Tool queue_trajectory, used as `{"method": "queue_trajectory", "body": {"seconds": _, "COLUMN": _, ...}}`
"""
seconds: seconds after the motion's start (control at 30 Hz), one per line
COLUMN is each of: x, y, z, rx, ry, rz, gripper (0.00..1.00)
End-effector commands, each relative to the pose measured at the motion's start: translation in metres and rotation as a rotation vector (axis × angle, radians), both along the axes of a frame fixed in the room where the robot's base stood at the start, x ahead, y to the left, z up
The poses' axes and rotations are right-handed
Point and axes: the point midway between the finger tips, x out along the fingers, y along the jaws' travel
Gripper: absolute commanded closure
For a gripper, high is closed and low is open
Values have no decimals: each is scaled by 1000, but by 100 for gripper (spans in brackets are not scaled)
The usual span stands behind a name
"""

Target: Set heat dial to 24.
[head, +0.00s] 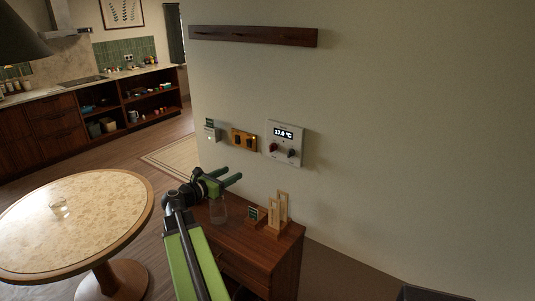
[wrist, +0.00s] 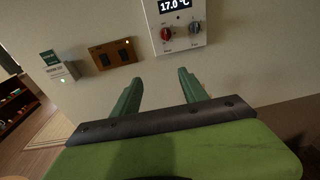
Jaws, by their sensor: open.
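A white thermostat panel (head: 284,143) is on the wall, and its display reads 17.0 °C. It has a red dial (head: 273,147) at lower left and a dark dial (head: 292,153) at lower right. In the wrist view the panel is cut off at the top, with the red dial (wrist: 166,34) and the blue-grey dial (wrist: 195,28) in sight.
A brass switch plate (head: 243,140) and a small white card holder (head: 211,131) are on the wall left of the panel. Below stands a wooden cabinet (head: 285,250) with a glass carafe (head: 217,210) and a wooden stand (head: 279,210). A round table (head: 110,215) is at left.

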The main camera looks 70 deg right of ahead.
Motion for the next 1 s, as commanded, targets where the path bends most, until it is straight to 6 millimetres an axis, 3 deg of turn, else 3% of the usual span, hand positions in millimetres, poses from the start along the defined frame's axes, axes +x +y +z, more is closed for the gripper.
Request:
{"method": "queue_trajectory", "body": {"seconds": 0.03, "x": -14, "y": -14, "z": 10, "rx": -22, "ry": 91, "rz": -10, "gripper": 49}}
{"method": "queue_trajectory", "body": {"seconds": 0.1, "x": -24, "y": -23, "z": 20, "rx": -40, "ry": 177, "rz": -15, "gripper": 49}}
{"method": "queue_trajectory", "body": {"seconds": 0.37, "x": -31, "y": -36, "z": 25, "rx": -47, "ry": 214, "rz": -20, "gripper": 49}}
{"method": "queue_trajectory", "body": {"seconds": 1.0, "x": -77, "y": -174, "z": 24, "rx": -46, "ry": 209, "rz": -21, "gripper": 49}}
